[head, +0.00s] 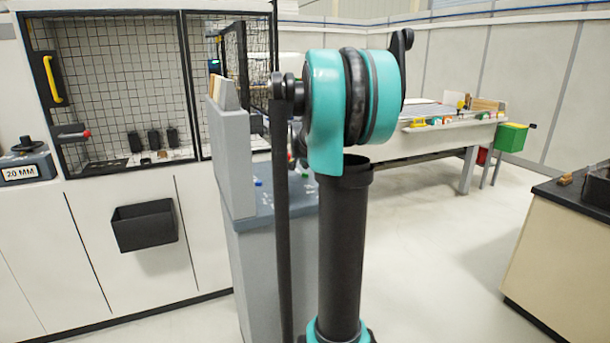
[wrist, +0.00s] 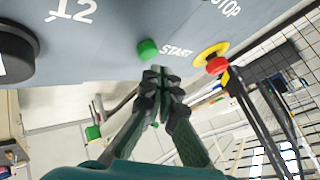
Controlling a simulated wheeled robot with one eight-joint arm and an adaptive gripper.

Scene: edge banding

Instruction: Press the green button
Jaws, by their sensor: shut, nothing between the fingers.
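The green button (wrist: 148,50) is a small round knob on the grey-blue control panel (wrist: 115,45), beside the word START. It is at the upper middle of the wrist view. My gripper (wrist: 161,76) is shut and empty, with its fingertips just below the button in the picture. A narrow gap shows between the tips and the button, but I cannot tell the depth for certain. In the head view my arm blocks much of the grey console (head: 240,255), and I cannot make out the gripper or the green button there.
A red stop button (wrist: 216,65) on a yellow ring (wrist: 210,53) sits right of the green button, near the word STOP. A black knob (wrist: 15,55) is at the left, by the number 12. A mesh enclosure (head: 110,95) stands left of the console.

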